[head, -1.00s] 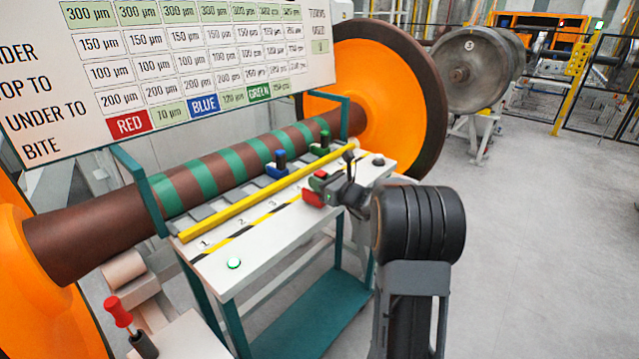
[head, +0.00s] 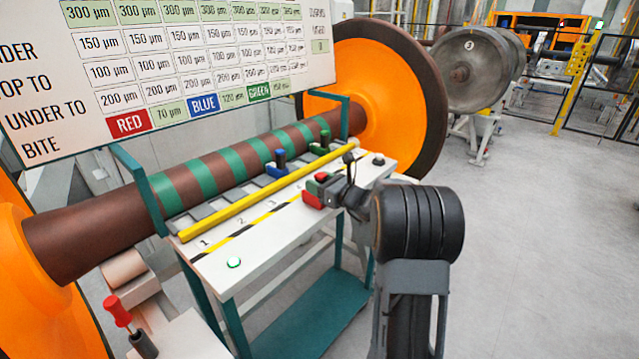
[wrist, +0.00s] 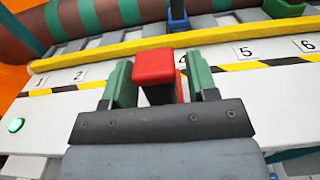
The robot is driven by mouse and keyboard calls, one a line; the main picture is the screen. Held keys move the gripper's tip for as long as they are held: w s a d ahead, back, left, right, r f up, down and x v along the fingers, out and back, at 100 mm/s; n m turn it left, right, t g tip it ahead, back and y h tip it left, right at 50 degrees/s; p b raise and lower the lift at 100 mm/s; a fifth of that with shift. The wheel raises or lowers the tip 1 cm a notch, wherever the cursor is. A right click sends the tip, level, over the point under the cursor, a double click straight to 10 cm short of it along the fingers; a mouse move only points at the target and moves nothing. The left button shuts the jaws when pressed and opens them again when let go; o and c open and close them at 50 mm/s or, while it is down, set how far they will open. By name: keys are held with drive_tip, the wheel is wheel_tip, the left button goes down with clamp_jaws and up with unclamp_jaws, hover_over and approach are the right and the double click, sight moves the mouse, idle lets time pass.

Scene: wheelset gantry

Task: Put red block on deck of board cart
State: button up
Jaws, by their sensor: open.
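The red block (head: 312,200) is at the right part of the white deck (head: 285,232) of the board cart, in front of the yellow bar. My gripper (head: 324,188) is over the deck at the block. In the wrist view the red block (wrist: 155,68) stands between the green fingertips of my gripper (wrist: 160,82), nearer the right one. The fingers are open, with a gap visible at the left. The block's lower part is hidden by the gripper body, so I cannot tell whether it touches the deck (wrist: 70,125).
A blue block (head: 279,165) and a green block (head: 321,144) stand behind the yellow bar (head: 265,193), beside the striped axle (head: 220,175). A lit green button (head: 233,263) is at the deck's front left. A sign board (head: 165,65) hangs above. Open floor lies right.

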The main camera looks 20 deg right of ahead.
drive_tip(key=b+v, duration=0.1)
drive_tip(key=v, duration=1.1)
drive_tip(key=s+a+f+n+g, duration=0.1)
drive_tip(key=s+a+n+g, duration=0.25)
drive_tip(key=a+n, duration=0.2)
drive_tip(key=s+a+f+n+g+y, duration=0.1)
drive_tip(key=s+a+f+n+g, duration=0.1)
drive_tip(key=a+n+g, duration=0.35)
drive_tip(key=s+a+f+n+g, duration=0.1)
drive_tip(key=s+a+n+g, duration=0.2)
drive_tip(key=a, duration=0.4)
drive_tip(key=s+f+n+g+h, duration=0.1)
drive_tip(key=s+f+n+h, duration=0.2)
drive_tip(key=s+n+h, duration=0.5)
drive_tip(key=s+n, duration=0.2)
drive_tip(key=n, duration=0.7)
drive_tip(key=shift+s+a+f, duration=0.15)
drive_tip(key=shift+s+a, duration=0.15)
drive_tip(key=shift+a, duration=0.05)
